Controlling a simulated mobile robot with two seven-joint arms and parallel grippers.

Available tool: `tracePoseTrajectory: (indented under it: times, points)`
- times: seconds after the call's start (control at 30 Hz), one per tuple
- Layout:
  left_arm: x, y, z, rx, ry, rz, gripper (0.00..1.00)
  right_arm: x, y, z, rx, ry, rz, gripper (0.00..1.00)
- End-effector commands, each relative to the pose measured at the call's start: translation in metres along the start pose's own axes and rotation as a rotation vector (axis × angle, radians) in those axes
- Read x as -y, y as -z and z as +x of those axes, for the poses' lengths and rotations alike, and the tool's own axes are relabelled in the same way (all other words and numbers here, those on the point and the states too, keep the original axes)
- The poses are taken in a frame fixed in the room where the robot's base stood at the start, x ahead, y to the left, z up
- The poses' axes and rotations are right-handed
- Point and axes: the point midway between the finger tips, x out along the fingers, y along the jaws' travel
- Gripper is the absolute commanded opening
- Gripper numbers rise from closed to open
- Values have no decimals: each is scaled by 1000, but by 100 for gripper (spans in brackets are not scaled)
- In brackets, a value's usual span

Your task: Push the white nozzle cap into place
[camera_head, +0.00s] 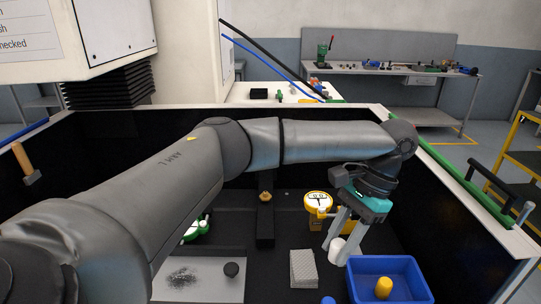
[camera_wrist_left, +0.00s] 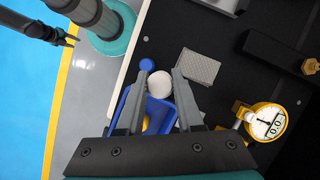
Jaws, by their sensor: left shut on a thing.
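The white nozzle cap (camera_head: 337,250) is between the fingertips of my left gripper (camera_head: 339,241), which is shut on it. In the left wrist view the cap (camera_wrist_left: 159,85) shows as a rounded white piece between the two grey fingers of the gripper (camera_wrist_left: 160,88). The gripper points down and holds the cap near the blue tray's left back corner, to the right of the pale block. What the cap fits onto cannot be made out.
A blue tray (camera_head: 424,288) holds a yellow cylinder (camera_head: 384,288). A pale textured block (camera_head: 303,268) lies left of the cap. A yellow dial gauge (camera_head: 318,200) stands behind. A black bar with a brass nut (camera_head: 265,197) and a sheet with grey powder (camera_head: 214,287) are further left. Dark walls enclose the worktop.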

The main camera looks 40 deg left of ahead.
Motion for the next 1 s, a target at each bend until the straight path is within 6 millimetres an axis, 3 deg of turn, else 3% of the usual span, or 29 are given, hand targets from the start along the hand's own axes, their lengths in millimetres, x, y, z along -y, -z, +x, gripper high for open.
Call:
tracePoseTrajectory:
  times: [0.5, 1.0]
  points:
    - [76, 41, -32, 1, 219, 530, 0, -5, 4, -33, -3, -6, -4, 50]
    - [176, 48, -42, 0, 459, 1110, 0, -6, 7, -64, -2, -6, -3, 50]
